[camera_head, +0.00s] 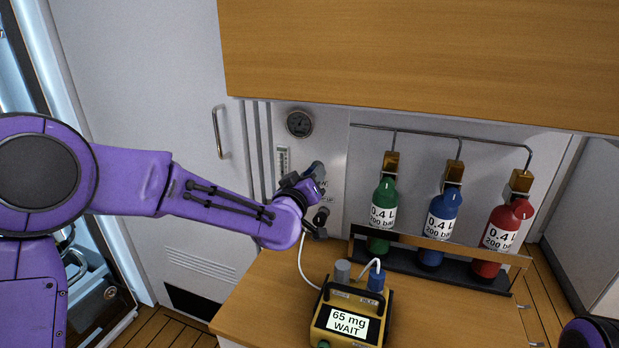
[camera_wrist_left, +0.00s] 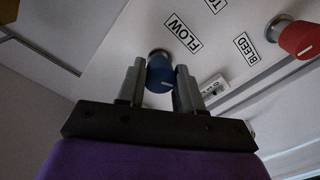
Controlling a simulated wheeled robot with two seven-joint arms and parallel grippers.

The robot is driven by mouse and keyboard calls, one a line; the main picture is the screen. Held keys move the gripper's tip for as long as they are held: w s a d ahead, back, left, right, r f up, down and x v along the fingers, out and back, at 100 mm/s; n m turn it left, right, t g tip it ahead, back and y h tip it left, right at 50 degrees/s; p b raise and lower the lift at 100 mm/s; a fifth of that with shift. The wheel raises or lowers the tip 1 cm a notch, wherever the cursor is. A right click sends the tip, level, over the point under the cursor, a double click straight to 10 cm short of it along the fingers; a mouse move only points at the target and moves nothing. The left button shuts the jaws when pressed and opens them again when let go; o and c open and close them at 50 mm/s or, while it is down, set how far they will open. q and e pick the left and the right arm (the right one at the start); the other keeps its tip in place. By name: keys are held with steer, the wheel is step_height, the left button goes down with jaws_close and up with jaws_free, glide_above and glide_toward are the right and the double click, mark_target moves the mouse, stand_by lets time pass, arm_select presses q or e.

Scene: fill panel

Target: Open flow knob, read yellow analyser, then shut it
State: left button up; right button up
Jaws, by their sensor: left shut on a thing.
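The blue flow knob (camera_wrist_left: 160,72) sits on the panel beside the FLOW label (camera_wrist_left: 183,33) in the left wrist view. My left gripper (camera_wrist_left: 159,84) is shut on it, one finger on each side. In the head view my left gripper (camera_head: 316,172) is at the panel and its wrist hides much of the knob. The yellow analyser (camera_head: 350,315) stands on the wooden counter, and its screen reads "65 mg WAIT". A white tube runs from the analyser up toward the panel. My right gripper is not in view.
A red knob (camera_wrist_left: 298,38) is near the BLEED label (camera_wrist_left: 246,48). A round gauge (camera_head: 299,123) is above the flow area. Green (camera_head: 383,212), blue (camera_head: 440,222) and red (camera_head: 503,235) bottles stand in a rack at right. A wooden cabinet (camera_head: 420,60) overhangs the panel.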

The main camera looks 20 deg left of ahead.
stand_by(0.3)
arm_select(q)
steer(key=o, duration=1)
steer(key=shift+o, duration=0.2)
steer(key=s+b, duration=0.1)
steer(key=s, duration=0.9)
steer(key=shift+s+a, duration=0.2)
steer(key=shift+s, duration=0.1)
